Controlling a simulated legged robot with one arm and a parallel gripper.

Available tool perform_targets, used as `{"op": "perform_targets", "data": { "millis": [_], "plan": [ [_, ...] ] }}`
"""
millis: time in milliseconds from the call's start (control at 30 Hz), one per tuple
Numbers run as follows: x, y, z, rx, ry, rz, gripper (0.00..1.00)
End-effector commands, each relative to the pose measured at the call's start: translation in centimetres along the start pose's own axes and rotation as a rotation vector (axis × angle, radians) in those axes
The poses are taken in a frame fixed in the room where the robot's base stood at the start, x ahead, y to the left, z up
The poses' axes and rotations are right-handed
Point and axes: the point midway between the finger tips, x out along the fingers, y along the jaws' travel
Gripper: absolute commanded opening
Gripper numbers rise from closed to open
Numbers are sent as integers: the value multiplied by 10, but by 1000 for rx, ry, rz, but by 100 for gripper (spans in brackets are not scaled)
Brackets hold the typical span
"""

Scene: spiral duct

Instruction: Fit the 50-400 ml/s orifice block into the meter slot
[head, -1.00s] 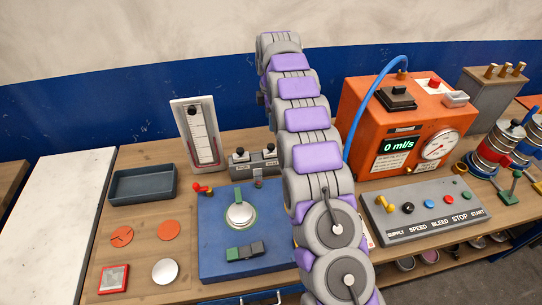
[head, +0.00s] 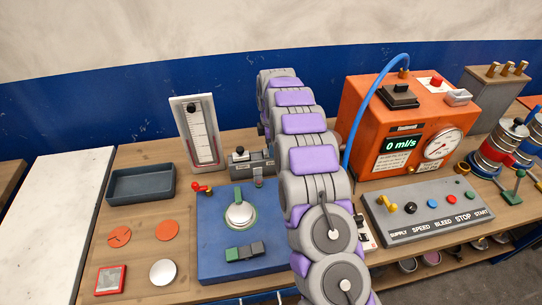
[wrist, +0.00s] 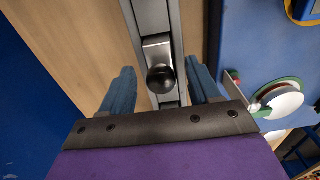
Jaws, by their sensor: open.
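A grey holder (head: 263,165) stands behind the blue board. One block with a black knob (head: 238,152) shows at its left end; my arm covers its right part. In the wrist view, a black round knob (wrist: 161,79) stands on a pale metal block (wrist: 157,48) in a long grey rail. My gripper (wrist: 162,82) is open, with one blue finger on each side of this knob and gaps between. The gripper is hidden in the head view. No label identifies the 50-400 ml/s block. The orange meter (head: 365,135) reads 0 ml/s; I cannot make out its slot.
The blue board (head: 215,262) with a dial (head: 240,214) lies in front of the holder. A tube gauge (head: 201,135) stands behind to its left, near a dark empty tray (head: 141,184). A grey control panel (head: 425,229) fronts the meter.

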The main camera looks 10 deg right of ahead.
Motion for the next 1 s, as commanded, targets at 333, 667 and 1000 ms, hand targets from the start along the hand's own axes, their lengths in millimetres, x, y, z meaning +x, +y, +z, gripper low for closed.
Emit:
{"op": "perform_targets", "data": {
  "millis": [333,667,1000],
  "plan": [
    [17,-1,0,-1,0,-3,62],
    [17,0,0,-1,0,-3,31],
    [17,0,0,-1,0,-2,0]
  ]
}}
